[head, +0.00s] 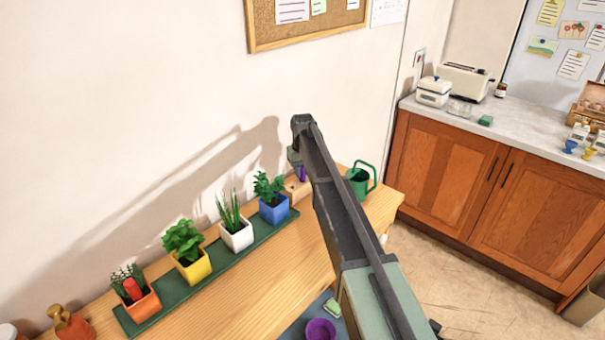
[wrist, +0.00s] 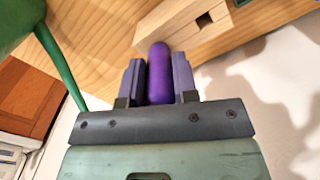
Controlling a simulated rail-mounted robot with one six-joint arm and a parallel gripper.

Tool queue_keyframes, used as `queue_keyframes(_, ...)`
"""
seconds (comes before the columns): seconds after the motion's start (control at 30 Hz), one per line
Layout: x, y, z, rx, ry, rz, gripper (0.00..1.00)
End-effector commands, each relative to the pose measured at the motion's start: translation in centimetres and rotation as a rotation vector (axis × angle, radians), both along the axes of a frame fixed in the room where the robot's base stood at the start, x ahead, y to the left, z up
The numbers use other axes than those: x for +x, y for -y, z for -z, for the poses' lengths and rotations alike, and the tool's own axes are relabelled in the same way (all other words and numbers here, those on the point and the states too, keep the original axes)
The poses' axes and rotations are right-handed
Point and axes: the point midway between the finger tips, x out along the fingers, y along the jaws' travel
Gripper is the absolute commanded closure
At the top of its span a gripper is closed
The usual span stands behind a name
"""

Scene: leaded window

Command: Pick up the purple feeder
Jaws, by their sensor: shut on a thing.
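The purple feeder (wrist: 160,78) is a rounded purple piece between the two fingers of my gripper (wrist: 160,68) in the wrist view. My gripper is shut on it. The feeder's rounded end points toward a pale wooden block (wrist: 193,24) with a square hole. I cannot tell whether they touch. In the head view a small purple part of the feeder (head: 302,174) shows below the end of my arm, by the wooden block (head: 297,189). My arm hides most of the gripper there.
Potted herbs in orange (head: 141,306), yellow (head: 193,268), white (head: 237,237) and blue (head: 274,211) pots stand on a green tray (head: 215,262) to the left. A red piece (head: 132,288) sits in the orange pot. A green watering can (head: 359,182) stands close right of the block.

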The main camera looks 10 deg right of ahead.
Motion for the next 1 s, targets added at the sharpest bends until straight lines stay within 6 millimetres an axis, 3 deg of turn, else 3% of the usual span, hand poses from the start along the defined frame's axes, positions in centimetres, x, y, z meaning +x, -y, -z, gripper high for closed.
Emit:
queue_keyframes(0.27,0.0,0.0,-1.1,0.0,0.0,0.0,0.86)
queue_keyframes(0.47,0.0,0.0,-4.1,0.0,0.0,0.0,0.86)
queue_keyframes(0.67,0.0,0.0,-9.4,0.0,0.0,0.0,0.86)
queue_keyframes(0.9,0.0,0.0,-17.5,0.0,0.0,0.0,0.86)
queue_keyframes(1.0,0.0,0.0,-19.4,0.0,0.0,0.0,0.86)
